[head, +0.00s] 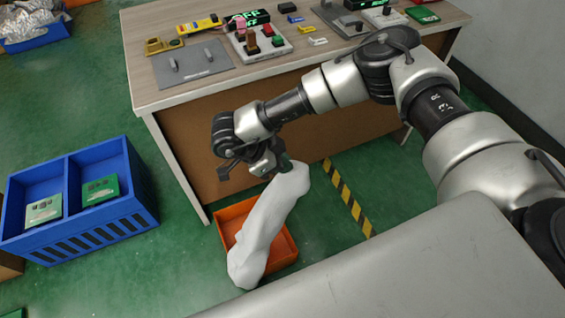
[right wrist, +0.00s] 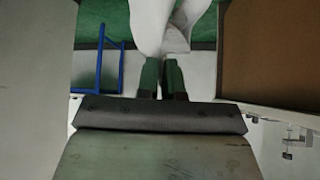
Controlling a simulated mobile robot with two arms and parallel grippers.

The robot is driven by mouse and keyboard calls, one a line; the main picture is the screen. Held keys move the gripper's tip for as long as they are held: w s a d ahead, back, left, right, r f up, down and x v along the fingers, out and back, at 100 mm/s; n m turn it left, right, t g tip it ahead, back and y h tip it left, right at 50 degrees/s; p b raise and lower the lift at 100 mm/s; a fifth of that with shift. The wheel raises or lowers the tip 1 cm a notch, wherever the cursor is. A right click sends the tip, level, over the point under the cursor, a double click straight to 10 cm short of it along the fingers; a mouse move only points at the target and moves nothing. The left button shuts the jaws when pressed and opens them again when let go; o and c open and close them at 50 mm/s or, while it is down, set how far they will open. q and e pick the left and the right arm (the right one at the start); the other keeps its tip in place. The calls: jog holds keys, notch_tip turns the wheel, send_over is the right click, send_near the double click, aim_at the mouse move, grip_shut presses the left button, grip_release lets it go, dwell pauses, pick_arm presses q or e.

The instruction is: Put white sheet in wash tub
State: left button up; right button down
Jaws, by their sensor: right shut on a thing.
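A white sheet (head: 262,225) hangs from my right gripper (head: 283,164) in the head view. It droops down and to the left over an orange tub (head: 284,249) on the floor, covering much of the tub's middle. The sheet's lower end reaches the tub's front left edge; I cannot tell whether it touches. In the right wrist view, the green fingers of my right gripper (right wrist: 161,78) are shut on the gathered sheet (right wrist: 172,28). My left gripper is not in view.
A table (head: 205,99) with lever fixtures and small parts stands behind the tub. A blue crate (head: 98,238) with green boards stands at the left. A yellow-black floor stripe (head: 347,196) runs right of the tub. Green floor lies free between crate and tub.

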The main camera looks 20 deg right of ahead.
pick_arm(q)
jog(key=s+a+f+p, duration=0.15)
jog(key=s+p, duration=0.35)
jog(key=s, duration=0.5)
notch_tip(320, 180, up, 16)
jog(key=p, duration=1.5)
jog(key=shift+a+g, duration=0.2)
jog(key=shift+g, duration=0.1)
pick_arm(e)
jog(key=s+a+r, duration=0.1)
jog(key=s+r, duration=0.1)
jog(key=r, duration=1.3)
jog(key=s+a+r, duration=0.1)
jog(key=s+r, duration=0.2)
jog(key=r, duration=1.1)
jog(key=shift+s+r, duration=0.35)
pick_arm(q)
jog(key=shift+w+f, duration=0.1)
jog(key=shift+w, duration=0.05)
pick_arm(e)
jog(key=shift+w+f, duration=0.1)
jog(key=shift+w, duration=0.05)
